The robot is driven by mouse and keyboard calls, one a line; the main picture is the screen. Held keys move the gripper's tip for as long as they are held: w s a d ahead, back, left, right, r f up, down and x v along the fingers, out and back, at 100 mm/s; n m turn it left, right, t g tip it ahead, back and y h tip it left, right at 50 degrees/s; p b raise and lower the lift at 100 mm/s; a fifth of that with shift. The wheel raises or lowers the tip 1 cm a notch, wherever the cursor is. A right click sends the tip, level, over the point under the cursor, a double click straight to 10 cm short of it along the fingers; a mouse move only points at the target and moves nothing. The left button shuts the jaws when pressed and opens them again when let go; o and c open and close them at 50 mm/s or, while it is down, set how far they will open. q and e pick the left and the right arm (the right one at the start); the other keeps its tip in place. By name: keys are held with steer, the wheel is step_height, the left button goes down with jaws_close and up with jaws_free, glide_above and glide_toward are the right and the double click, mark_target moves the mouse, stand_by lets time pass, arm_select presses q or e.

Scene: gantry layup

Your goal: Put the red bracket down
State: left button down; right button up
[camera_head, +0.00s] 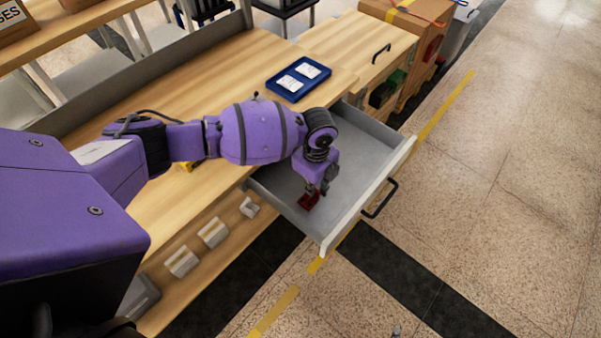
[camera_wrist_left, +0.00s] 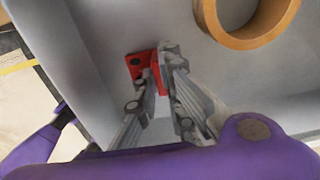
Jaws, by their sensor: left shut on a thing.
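The red bracket (camera_head: 309,200) is inside the open grey drawer (camera_head: 355,146), near its front left part. It also shows in the left wrist view (camera_wrist_left: 141,65) between and just beyond the fingers, close to the drawer's wall. My left gripper (camera_head: 314,192) reaches down into the drawer and is shut on the bracket. The fingers (camera_wrist_left: 160,75) hide part of it. I cannot tell whether the bracket touches the drawer floor. My right gripper does not show.
A tan ring (camera_wrist_left: 246,22) lies in the drawer beside the gripper. A blue tray (camera_head: 298,78) with two white packets stands on the wooden bench (camera_head: 232,78). The drawer's front carries a black handle (camera_head: 381,199). Grey parts (camera_head: 213,232) sit on the lower shelf.

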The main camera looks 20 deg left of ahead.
arm_select(q)
steer(key=c, duration=1.9)
jaws_free()
steer(key=shift+o, duration=0.2)
steer(key=shift+w+r, duration=0.1)
steer(key=shift+r, duration=0.05)
step_height(320, 180, up, 12)
steer(key=p, duration=0.1)
